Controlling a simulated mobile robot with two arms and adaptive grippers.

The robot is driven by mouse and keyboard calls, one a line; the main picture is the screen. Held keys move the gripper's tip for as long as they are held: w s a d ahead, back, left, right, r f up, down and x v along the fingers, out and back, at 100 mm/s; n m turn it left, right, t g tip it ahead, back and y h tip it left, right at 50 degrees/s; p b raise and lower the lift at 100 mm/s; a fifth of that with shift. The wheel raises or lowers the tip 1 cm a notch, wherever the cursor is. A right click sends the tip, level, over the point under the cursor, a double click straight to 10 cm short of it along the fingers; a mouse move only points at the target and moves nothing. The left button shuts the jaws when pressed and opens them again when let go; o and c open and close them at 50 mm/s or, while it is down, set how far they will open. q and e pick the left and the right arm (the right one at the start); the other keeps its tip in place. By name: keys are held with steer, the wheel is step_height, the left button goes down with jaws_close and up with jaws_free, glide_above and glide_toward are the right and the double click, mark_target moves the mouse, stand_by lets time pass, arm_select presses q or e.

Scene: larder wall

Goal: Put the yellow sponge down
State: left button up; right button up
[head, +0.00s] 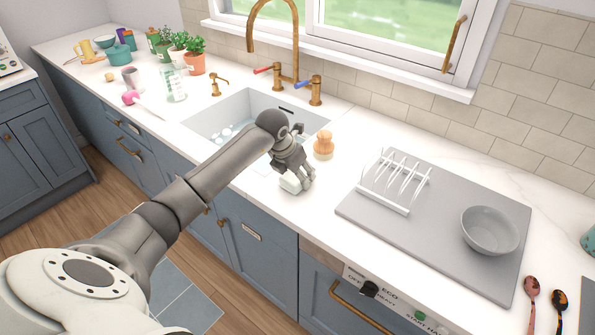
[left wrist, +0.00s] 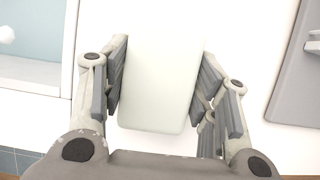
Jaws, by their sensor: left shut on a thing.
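My left gripper (head: 298,181) is over the white counter, just right of the sink and near its front edge. It is shut on a pale, nearly white block with rounded corners (head: 290,184), sponge-shaped; no clear yellow shows on it. In the left wrist view the block (left wrist: 160,80) sits between the two fingers of my left gripper (left wrist: 160,85), touched on both sides. I cannot tell whether the block touches the counter or hangs slightly above it. My right gripper is not in view.
The sink (head: 217,122) with suds lies to the left. A wooden-coloured brush (head: 323,146) stands behind the gripper. A grey drainboard (head: 455,250) with a white rack (head: 384,207) and a grey bowl (head: 489,231) lies to the right. Counter between brush and board is clear.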

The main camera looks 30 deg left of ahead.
arm_select(q)
steer(key=shift+f, duration=0.2)
steer(key=o, duration=0.9)
steer(key=shift+r, duration=0.1)
steer(key=shift+r, duration=0.25)
steer(key=b+v, duration=0.2)
steer(key=v, duration=0.9)
steer(key=shift+s+r, duration=0.25)
steer(key=shift+r, duration=0.1)
